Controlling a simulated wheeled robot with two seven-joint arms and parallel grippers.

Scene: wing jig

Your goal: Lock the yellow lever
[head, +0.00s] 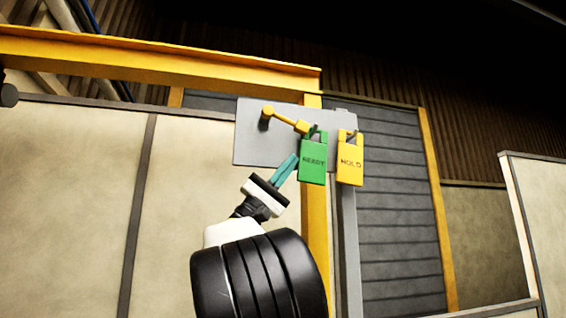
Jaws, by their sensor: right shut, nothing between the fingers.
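The yellow lever (288,120) is on a grey plate (254,140) fixed to a yellow post. It runs from a round knob at upper left down to the right, and its lower end is beside the top of a green tag marked READY (312,160). A yellow tag marked HOLD (350,162) hangs to the right of the green one. My right gripper (291,160) is shut and empty. Its teal fingers point up and right, just left of the green tag and below the lever; I cannot tell if they touch the tag. My left gripper is not in view.
A yellow beam (160,62) crosses the upper left above the plate. A yellow post (316,225) and a grey post (349,250) stand below the tags. Pale panels (65,200) fill the left, and a grey slatted shutter (395,215) is behind at right.

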